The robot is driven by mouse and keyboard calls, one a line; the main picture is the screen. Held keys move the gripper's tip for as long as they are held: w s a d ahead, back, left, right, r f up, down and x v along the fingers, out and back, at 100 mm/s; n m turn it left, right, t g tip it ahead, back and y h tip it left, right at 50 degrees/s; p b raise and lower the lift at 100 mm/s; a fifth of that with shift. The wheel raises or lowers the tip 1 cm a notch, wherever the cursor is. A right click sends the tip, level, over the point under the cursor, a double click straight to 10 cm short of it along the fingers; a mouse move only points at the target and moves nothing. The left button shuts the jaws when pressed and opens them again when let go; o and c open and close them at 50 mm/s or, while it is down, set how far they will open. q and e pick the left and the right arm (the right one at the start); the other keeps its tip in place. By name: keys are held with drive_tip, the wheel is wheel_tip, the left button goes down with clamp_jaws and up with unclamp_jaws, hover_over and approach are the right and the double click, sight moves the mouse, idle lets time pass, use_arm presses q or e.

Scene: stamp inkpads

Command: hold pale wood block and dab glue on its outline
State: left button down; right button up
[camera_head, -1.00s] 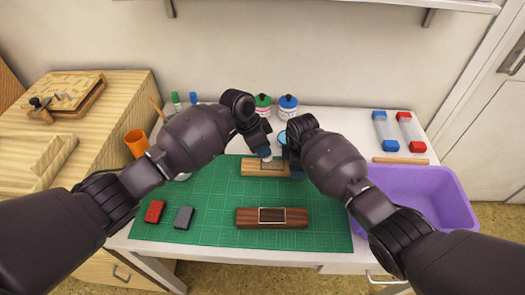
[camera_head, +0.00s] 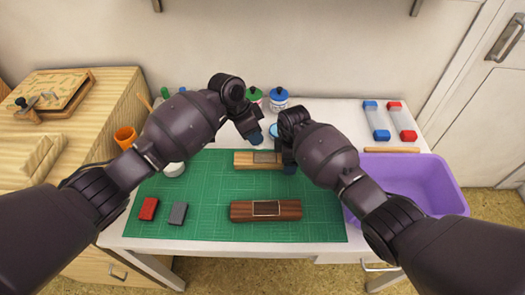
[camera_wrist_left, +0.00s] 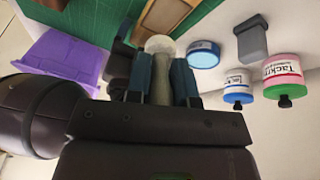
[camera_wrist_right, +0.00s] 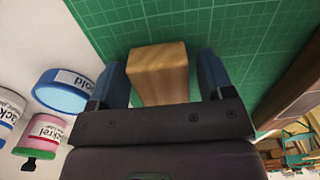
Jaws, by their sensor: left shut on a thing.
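The pale wood block (camera_head: 245,160) lies on the green cutting mat with a dark outlined panel on its top. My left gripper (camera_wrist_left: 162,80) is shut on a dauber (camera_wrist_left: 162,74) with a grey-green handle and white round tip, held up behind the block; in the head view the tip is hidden. My right gripper (camera_wrist_right: 163,88) is at the block's right end, fingers on either side of the block's end (camera_wrist_right: 160,72). A gap seems to show by one finger, so its grip is unclear. A blue round tin (camera_wrist_left: 203,53) stands behind the mat.
A dark wood block (camera_head: 240,211) with an outlined panel lies at the mat's front. Red (camera_head: 148,208) and grey (camera_head: 178,213) small blocks lie at its left. A purple bin (camera_head: 445,180) is at right. Lidded pots (camera_head: 278,99) stand at the back.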

drive_tip(key=shift+o, duration=0.6)
wheel_tip(320, 180, up, 12)
use_arm(q)
drive_tip(key=shift+s, duration=0.1)
use_arm(e)
drive_tip(key=shift+s, duration=0.1)
